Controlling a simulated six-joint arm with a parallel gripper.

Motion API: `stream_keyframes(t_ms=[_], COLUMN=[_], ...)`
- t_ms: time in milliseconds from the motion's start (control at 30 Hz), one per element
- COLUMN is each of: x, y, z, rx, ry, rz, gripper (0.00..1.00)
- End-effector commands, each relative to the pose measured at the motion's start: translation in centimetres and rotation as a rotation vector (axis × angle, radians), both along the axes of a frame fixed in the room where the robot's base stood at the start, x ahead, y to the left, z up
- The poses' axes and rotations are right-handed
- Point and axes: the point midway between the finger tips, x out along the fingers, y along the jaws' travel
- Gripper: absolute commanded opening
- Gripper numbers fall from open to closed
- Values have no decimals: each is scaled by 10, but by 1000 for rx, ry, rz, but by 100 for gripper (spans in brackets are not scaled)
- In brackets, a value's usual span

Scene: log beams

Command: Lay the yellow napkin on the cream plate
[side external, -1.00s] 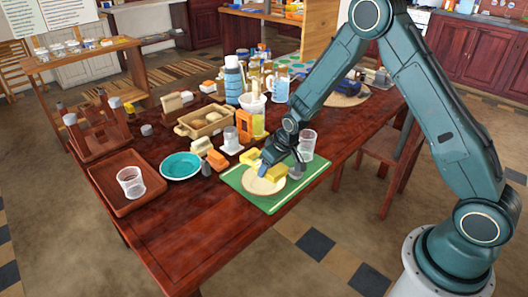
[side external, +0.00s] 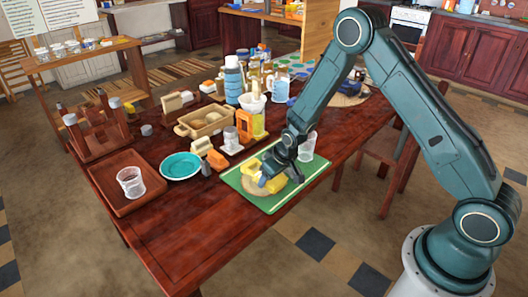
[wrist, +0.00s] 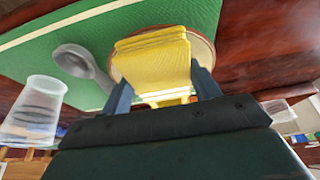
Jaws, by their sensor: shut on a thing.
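The cream plate (side external: 254,186) lies on a green mat (side external: 240,184) near the table's front edge. My gripper (side external: 270,179) is low over the plate's right part, pointing down. In the wrist view its fingers (wrist: 162,84) are shut on the folded yellow napkin (wrist: 155,52), one finger on each side. Whether the napkin touches the plate I cannot tell. My gripper hides part of the plate.
A grey spoon (wrist: 82,62) lies on the mat beside the plate. A clear cup (side external: 307,147) stands at the mat's far right. A teal bowl (side external: 181,166) and a brown tray (side external: 118,196) with a glass stand left. Bottles (side external: 234,80) crowd the back.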

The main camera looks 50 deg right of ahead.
Motion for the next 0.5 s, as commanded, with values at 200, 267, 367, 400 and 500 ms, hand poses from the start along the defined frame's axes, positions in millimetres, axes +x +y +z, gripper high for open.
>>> stream_keyframes(t_ms=[200, 267, 367, 400, 500], x=[0, 0, 0, 0, 0], y=[0, 0, 0, 0, 0], z=[-2, -4, -5, -5, -5], rx=[0, 0, 0, 0, 0], ry=[-1, -1, 0, 0, 0], rz=[0, 0, 0, 0, 0], gripper=[36, 36, 69, 77, 83])
